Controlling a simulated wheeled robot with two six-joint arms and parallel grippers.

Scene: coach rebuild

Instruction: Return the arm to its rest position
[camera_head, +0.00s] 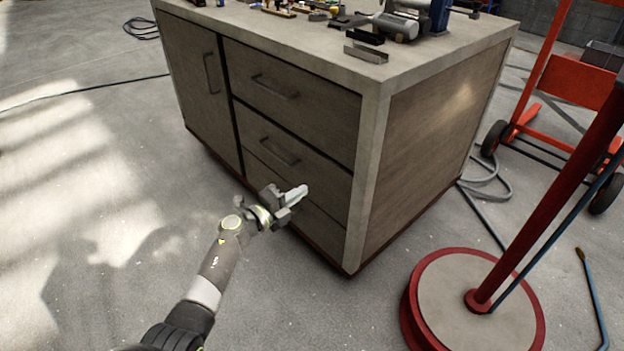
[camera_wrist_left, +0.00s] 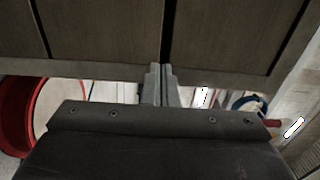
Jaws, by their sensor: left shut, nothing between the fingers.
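My left arm comes in from the lower left in the head view. Its gripper (camera_head: 294,195) is shut and empty, in front of the lower drawers of the workbench cabinet (camera_head: 420,150). In the left wrist view the two grey fingers (camera_wrist_left: 160,85) are together with nothing between them. The cabinet's drawer fronts (camera_wrist_left: 100,35) fill the top of that view. I cannot tell the exact gap between the fingertips and the drawers. My right gripper is not in view.
Tools lie on the cabinet top, among them a grey cylinder (camera_head: 395,27). A red round-based stand (camera_head: 407,320) is at the lower right. A red hand truck (camera_head: 575,82) stands behind it. A black cable (camera_head: 90,90) crosses the floor. Floor at left (camera_head: 80,190) is clear.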

